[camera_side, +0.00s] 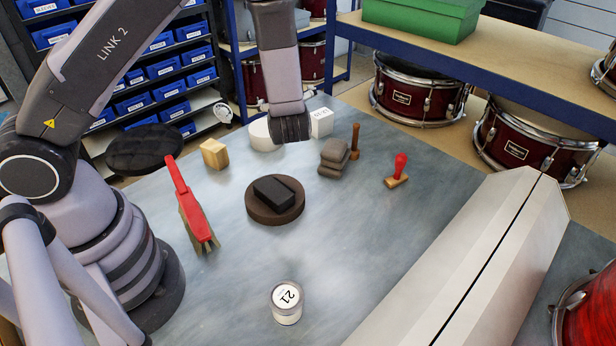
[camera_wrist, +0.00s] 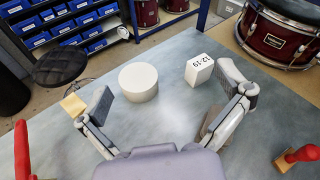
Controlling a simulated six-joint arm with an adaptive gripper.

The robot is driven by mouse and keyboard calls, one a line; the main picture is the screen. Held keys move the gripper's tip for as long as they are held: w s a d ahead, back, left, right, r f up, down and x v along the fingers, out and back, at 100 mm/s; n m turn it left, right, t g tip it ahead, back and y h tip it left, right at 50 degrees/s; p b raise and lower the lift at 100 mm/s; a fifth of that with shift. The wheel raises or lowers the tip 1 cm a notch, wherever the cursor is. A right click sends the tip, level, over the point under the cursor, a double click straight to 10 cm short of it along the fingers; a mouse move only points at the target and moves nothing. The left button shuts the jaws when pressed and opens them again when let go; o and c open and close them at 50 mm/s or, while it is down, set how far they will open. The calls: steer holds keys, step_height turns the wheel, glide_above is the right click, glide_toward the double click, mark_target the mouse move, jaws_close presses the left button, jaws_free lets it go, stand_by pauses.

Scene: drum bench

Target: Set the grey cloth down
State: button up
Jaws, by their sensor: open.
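The grey cloth (camera_side: 333,158) looks like a folded, stacked grey-brown bundle. It lies on the bench (camera_side: 350,250), right of my gripper (camera_side: 291,128) in the side view. In the wrist view, part of the cloth (camera_wrist: 209,122) shows behind my right finger, which hides much of it. My gripper (camera_wrist: 168,88) has its two fingers spread wide, with only bench and objects beyond between them. The side view does not show the fingers clearly.
A wooden peg (camera_side: 355,142) stands close beside the cloth. Bare bench lies at front centre.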

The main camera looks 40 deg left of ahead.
steer(key=s+a+r+n+g+h, duration=0.1)
steer(key=s+a+r+n+g, duration=0.3)
steer(key=s+r+n, duration=0.35)
steer(key=s+a+r+n+g+h, duration=0.1)
steer(key=s+a+r+n+g, duration=0.25)
steer(key=s+r+n, duration=0.35)
steer(key=s+d+r+n+t+h, duration=0.4)
steer(key=s+d+n+h, duration=0.4)
steer(key=s, duration=0.5)
steer(key=shift+s+d+r+n+h, duration=0.2)
steer(key=shift+d+r+n+h, duration=0.15)
steer(key=shift+d+r+h, duration=0.4)
